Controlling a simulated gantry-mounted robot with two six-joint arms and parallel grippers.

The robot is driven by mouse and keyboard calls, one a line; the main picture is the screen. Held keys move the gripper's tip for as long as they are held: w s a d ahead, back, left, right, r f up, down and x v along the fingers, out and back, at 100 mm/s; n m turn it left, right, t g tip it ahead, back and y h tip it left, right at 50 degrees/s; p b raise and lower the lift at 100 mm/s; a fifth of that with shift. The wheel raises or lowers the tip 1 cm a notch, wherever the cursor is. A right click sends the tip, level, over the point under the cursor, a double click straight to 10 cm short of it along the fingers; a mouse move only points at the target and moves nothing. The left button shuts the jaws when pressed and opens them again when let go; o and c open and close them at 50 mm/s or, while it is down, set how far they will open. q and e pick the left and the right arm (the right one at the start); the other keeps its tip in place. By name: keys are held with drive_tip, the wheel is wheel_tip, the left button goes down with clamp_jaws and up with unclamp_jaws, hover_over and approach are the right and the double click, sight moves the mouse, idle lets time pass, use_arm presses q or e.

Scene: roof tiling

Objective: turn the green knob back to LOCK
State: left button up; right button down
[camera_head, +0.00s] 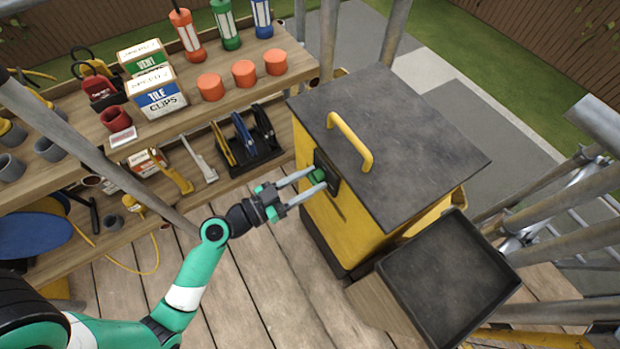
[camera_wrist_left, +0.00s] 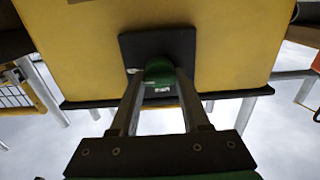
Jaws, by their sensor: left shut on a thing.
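The green knob (camera_head: 317,176) sits on a black plate (camera_head: 328,172) on the side of a yellow cabinet with a dark lid. My left gripper (camera_head: 313,182) reaches in from the left and is shut on the knob, one finger on each side. In the left wrist view the knob (camera_wrist_left: 159,72) shows between the two fingertips, in front of the black plate (camera_wrist_left: 158,50). Any LOCK marking is too small or hidden to read. My right gripper is not in view.
The yellow cabinet (camera_head: 321,217) has a yellow handle (camera_head: 350,142) on its lid. A dark tray (camera_head: 450,278) stands at its near right. Wooden shelves (camera_head: 213,110) with tools and boxes stand at the left. Scaffold poles (camera_head: 395,30) surround the plank floor.

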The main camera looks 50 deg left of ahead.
use_arm(q)
clamp_jaws()
drive_tip(key=shift+n, duration=0.3)
drive_tip(key=n, duration=0.3)
drive_tip(key=n+p, duration=0.1)
drive_tip(key=n, duration=0.4)
drive_tip(key=shift+a, duration=0.15)
drive_tip(key=n+p, duration=0.1)
drive_tip(key=n, duration=0.4)
drive_tip(key=shift+f+n+p, duration=0.2)
drive_tip(key=shift+n+p, duration=0.55)
drive_tip(key=shift+n, duration=1.45)
